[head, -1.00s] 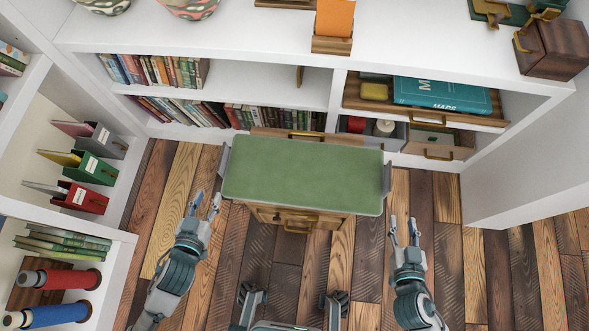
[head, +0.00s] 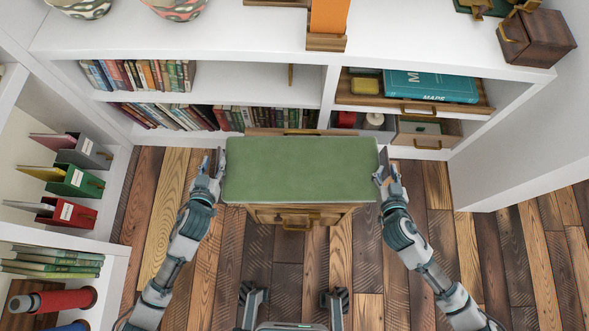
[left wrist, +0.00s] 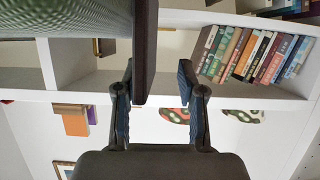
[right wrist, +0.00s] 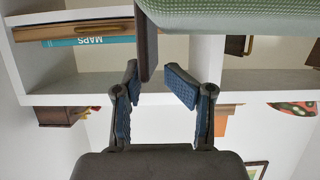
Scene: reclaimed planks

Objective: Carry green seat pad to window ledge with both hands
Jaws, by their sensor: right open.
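The green seat pad (head: 300,168) lies flat on a wooden drawer unit (head: 265,216) at the middle of the head view. A dark plate is at each short end of it. My left gripper (head: 213,162) is at the pad's left end. In the left wrist view its fingers (left wrist: 157,95) are spread, with the dark end plate (left wrist: 145,45) reaching between them. My right gripper (head: 384,176) is at the right end. In the right wrist view its fingers (right wrist: 160,95) are spread around the lower edge of the other end plate (right wrist: 147,40). I cannot tell which surface is the window ledge.
A white shelf unit (head: 240,42) with a broad top stands behind the pad, holding books and an orange item (head: 329,16). A white wall panel (head: 510,165) stands at right. Plank floor (head: 480,260) is clear in front.

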